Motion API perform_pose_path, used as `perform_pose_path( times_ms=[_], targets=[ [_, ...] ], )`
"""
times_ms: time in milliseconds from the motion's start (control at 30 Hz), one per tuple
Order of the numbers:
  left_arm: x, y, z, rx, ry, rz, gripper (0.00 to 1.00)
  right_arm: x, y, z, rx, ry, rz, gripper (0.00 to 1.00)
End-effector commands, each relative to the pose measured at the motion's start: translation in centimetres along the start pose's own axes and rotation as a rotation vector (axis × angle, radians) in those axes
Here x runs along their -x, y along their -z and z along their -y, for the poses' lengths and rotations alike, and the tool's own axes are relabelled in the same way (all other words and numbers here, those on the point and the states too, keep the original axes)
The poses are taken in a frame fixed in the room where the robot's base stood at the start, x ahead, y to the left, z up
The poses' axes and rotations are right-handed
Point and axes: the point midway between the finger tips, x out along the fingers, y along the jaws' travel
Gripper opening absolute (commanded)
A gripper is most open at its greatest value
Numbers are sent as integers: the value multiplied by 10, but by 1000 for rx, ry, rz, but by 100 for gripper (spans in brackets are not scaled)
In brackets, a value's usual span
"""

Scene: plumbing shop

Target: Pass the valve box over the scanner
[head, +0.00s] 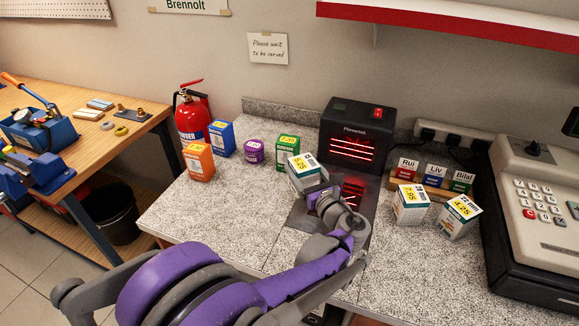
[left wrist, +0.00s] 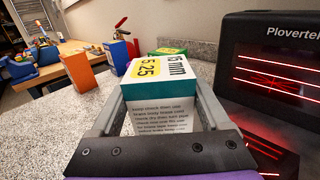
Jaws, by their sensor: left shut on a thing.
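My left gripper (head: 318,188) is shut on a white and teal box (head: 303,172) with a yellow 5.25 price label. In the left wrist view the box (left wrist: 158,80) sits between the two fingers of the gripper (left wrist: 160,105), with small print on the side facing me. The black scanner (head: 352,128) stands upright at the back of the counter, its window crossed by red lines; it also shows in the left wrist view (left wrist: 272,75), right of the box. The held box is at the scanner's front left. My right gripper is out of view.
Orange (head: 199,162), blue (head: 222,138) and green (head: 287,148) boxes and a purple container (head: 254,152) stand left of the scanner. Two white boxes (head: 411,205) (head: 459,216) and a cash register (head: 535,210) are on the right. The front left counter is clear.

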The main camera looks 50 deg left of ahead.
Motion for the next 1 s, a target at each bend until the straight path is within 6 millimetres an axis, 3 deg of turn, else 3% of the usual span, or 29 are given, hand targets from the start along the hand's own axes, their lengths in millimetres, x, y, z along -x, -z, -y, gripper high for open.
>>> perform_pose_path(
  times_ms=[1000],
  targets=[
    [115, 4, 118, 0, 2, 0, 8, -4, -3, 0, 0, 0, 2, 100]
  ],
)
